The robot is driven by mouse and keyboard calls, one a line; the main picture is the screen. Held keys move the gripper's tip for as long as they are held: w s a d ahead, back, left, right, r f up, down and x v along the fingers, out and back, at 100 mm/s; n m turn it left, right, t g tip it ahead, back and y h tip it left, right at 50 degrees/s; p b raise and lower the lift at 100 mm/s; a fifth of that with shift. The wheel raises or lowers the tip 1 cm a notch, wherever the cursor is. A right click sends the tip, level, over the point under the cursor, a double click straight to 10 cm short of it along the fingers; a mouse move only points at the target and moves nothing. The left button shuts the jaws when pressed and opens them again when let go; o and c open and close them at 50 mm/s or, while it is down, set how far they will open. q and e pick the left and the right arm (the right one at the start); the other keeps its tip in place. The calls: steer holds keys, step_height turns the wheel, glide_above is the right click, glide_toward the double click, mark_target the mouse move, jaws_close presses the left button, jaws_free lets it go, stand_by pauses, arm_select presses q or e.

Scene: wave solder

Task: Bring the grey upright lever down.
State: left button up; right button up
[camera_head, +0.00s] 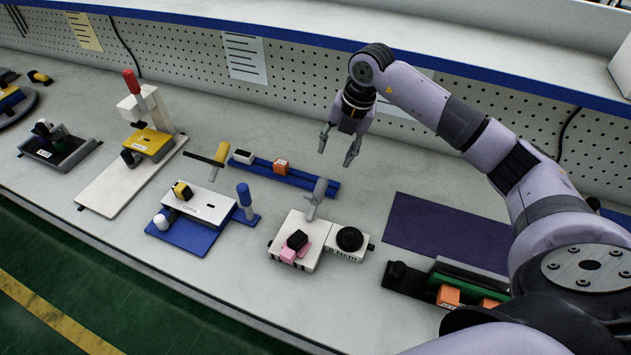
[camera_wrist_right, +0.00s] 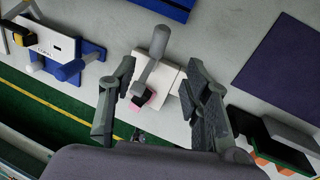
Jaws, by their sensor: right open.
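The grey lever (camera_head: 317,196) stands upright at the back of a white box-shaped fixture (camera_head: 311,243) in the head view. In the right wrist view the lever (camera_wrist_right: 154,55) shows between my two fingers, farther off than they are. A black block and a pink piece (camera_head: 289,252) are at the front of the fixture. My right gripper (camera_head: 336,158) is open and empty, above and behind the lever, pointing down and not touching it. In the right wrist view its fingers (camera_wrist_right: 158,100) are spread wide. My left gripper is not in view.
A blue rail (camera_head: 300,178) with an orange block lies behind the fixture. A blue-handled fixture (camera_head: 244,194) stands to its left. A round black knob (camera_head: 349,239) is at its right. A purple mat (camera_head: 440,228) lies flat farther right.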

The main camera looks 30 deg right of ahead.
mark_target(323, 182)
steer(key=p+x, duration=0.2)
steer(key=x, duration=1.3)
steer(key=shift+d+f+p, duration=0.1)
steer(key=shift+d+p, duration=0.05)
steer(key=shift+p, duration=0.25)
steer(key=shift+s, duration=0.1)
steer(key=shift+c, duration=0.3)
steer(key=shift+c, duration=0.7)
jaws_close()
